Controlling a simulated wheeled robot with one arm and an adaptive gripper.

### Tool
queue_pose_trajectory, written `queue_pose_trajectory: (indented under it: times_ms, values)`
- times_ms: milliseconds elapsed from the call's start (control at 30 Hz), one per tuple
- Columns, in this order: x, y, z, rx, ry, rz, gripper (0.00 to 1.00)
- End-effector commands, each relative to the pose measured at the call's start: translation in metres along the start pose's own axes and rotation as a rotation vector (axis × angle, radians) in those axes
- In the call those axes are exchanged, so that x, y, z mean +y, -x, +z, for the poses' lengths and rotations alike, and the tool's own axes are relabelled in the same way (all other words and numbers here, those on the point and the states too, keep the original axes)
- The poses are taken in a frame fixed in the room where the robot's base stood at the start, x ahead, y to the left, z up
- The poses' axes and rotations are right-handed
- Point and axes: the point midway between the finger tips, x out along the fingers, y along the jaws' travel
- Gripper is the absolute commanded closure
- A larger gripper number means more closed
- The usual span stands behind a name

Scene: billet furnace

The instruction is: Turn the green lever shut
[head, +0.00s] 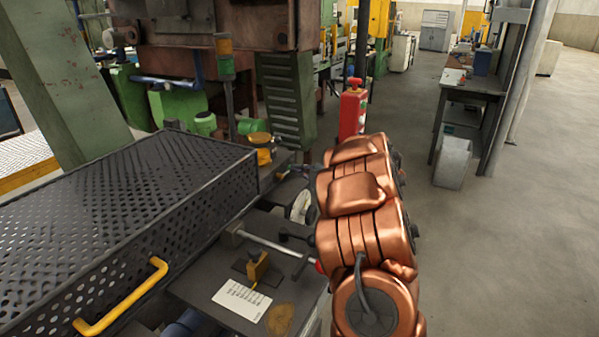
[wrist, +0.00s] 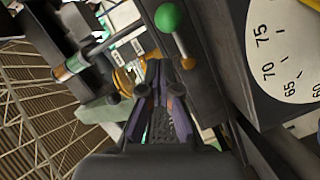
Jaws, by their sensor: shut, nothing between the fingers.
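The green lever's round green knob (wrist: 167,17) shows at the top of the wrist view. A thin pale rod runs from it down to a brass-coloured end near a dark panel. My gripper (wrist: 159,90) is in the middle of the wrist view, with its dark fingers pointing up the picture. It is shut and empty. The knob lies just beyond and slightly right of the fingertips; I cannot tell whether they touch. In the head view my copper arm hides the gripper, and I cannot make out the lever there.
A large dial (wrist: 290,50) is close on the right in the wrist view. In the head view, a black perforated box (head: 120,195) with a yellow handle (head: 122,297) is at left. A red post (head: 352,112) stands beyond my arm. Open floor (head: 510,235) lies at right.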

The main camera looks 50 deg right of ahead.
Motion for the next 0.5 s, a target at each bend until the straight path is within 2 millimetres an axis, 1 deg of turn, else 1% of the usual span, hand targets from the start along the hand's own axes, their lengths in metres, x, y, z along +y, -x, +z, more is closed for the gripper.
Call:
queue_pose_trajectory:
  times_ms: [67, 133, 300, 500]
  values:
    - [0.002, 0.004, -0.008, 0.001, 0.003, -0.001, 1.00]
    - [0.002, 0.018, -0.005, -0.003, 0.006, 0.001, 1.00]
    - [0.002, 0.049, -0.006, 0.000, 0.003, -0.001, 1.00]
    - [0.005, 0.081, -0.006, 0.001, 0.003, -0.002, 1.00]
